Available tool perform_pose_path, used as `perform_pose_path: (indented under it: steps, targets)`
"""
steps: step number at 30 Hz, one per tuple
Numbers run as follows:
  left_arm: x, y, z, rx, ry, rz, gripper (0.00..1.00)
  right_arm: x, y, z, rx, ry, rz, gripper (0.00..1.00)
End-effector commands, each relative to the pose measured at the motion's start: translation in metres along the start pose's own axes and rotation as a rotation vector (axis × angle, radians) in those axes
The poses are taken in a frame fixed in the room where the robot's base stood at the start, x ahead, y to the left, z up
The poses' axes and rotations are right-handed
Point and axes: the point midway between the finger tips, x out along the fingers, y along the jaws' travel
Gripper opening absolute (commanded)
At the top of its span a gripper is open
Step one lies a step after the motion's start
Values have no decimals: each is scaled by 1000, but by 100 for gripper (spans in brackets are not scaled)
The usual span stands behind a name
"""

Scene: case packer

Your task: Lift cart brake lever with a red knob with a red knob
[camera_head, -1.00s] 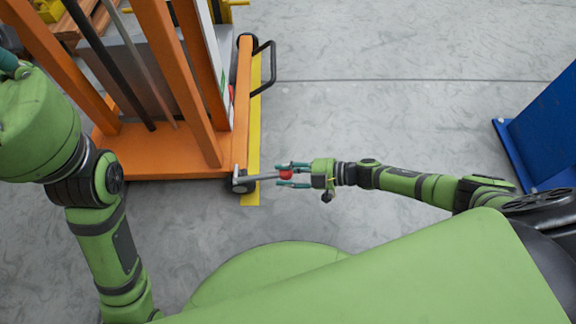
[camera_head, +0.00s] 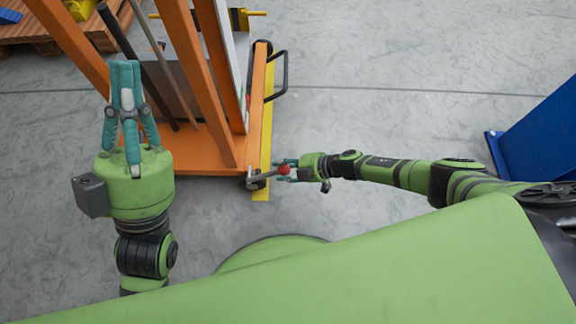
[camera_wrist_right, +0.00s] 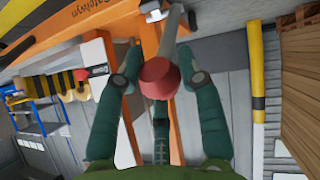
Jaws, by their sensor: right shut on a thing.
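The orange cart (camera_head: 205,155) stands left of centre in the head view. A grey brake lever (camera_head: 266,176) sticks out from its lower right corner, near the wheel, and ends in a red knob (camera_head: 284,170). The lever slants up to the right in the picture. My right gripper (camera_head: 283,170) is shut on the red knob. In the right wrist view, the red knob (camera_wrist_right: 158,78) sits between the teal fingers, with the grey lever (camera_wrist_right: 170,35) running away behind it.
A blue object (camera_head: 540,135) stands at the right. A wooden pallet (camera_head: 40,30) lies at the far left. The grey floor between cart and blue object is clear.

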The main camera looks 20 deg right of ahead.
Motion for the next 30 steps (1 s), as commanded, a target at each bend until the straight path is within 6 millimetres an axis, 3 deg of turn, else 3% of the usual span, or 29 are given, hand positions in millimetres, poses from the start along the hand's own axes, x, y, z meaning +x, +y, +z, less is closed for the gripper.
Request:
perform_pose_path:
  steps: [1, 5, 13, 27, 28, 30]
  targets:
    - [3, 1, -1, 0, -18, 4, 0, 1, 3, -11, 1, 15, 0, 0]
    - [5, 3, 5, 3, -66, 8, 0, 2, 4, -15, 2, 15, 1, 0]
    - [0, -6, 40, 9, -240, -11, 0, 3, 4, -20, 2, 18, 1, 0]
    - [-2, -7, 46, 10, -271, -15, 0, 4, 5, -21, 1, 19, 1, 0]
    - [-2, -7, 46, 10, -271, -15, 0, 4, 5, -21, 1, 19, 1, 41]
    - [-2, -7, 46, 10, -271, -15, 0, 4, 5, -21, 1, 19, 1, 61]
